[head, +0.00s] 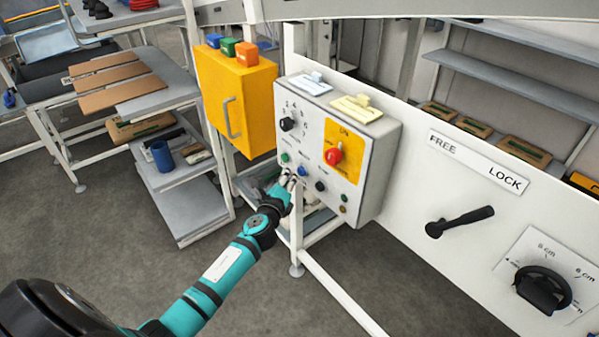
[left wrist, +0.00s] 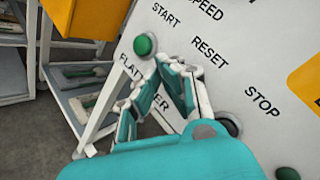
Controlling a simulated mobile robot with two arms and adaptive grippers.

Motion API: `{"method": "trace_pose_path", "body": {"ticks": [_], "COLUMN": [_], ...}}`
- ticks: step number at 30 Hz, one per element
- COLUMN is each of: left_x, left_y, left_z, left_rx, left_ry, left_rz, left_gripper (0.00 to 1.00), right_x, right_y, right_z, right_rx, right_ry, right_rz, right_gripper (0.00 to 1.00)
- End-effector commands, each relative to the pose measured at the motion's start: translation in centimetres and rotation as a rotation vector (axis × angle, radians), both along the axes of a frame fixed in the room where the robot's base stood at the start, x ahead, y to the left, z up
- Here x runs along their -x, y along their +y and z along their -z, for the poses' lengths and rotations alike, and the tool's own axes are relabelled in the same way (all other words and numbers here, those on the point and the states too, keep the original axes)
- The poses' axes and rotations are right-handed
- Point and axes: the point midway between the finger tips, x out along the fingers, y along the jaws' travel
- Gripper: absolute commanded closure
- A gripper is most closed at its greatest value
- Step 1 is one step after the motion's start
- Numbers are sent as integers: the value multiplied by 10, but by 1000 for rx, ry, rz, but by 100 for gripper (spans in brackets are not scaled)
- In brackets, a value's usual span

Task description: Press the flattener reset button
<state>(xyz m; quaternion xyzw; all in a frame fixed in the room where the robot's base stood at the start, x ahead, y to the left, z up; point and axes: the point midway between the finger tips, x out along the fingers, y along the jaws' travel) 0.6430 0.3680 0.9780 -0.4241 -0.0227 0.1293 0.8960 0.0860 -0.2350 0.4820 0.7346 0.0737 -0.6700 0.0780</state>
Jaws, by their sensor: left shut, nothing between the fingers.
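The grey control panel (head: 310,135) faces me on the machine. A row of buttons runs along its lower part: a green one (head: 285,157), the blue reset button (head: 302,171) and a black one (head: 320,185). In the left wrist view the green button (left wrist: 145,44) sits under START, and the RESET label (left wrist: 210,52) is readable. The blue button is hidden there behind the fingers. My left gripper (head: 290,179) is shut and empty, its tips close beside the blue button at lower left. It also shows in the left wrist view (left wrist: 163,66). I cannot tell whether it touches the panel.
A red knob (head: 333,156) on a yellow plate and a black selector (head: 288,124) stick out from the panel. A yellow cabinet (head: 235,98) stands to its left. A black lever (head: 459,221) projects from the white wall at right. Open floor lies below.

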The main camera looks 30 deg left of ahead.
Motion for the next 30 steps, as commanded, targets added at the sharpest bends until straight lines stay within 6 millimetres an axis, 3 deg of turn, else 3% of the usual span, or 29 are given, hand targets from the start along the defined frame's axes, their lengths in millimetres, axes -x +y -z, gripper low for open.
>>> {"method": "trace_pose_path", "body": {"ticks": [11, 24, 30], "left_x": [4, 42, 47], "left_y": [2, 17, 20], "left_z": [0, 0, 0], "left_rx": [0, -1, 0], "left_ry": [-1, 0, -1], "left_rz": [-1, 0, -1], "left_gripper": [100, 100, 100], "right_x": [0, 0, 0], "right_y": [0, 0, 0], "right_z": [-1, -6, -6], "right_rx": [0, 0, 0], "right_ry": [0, 0, 0], "right_rz": [0, 0, 0], "right_gripper": [100, 100, 100]}}
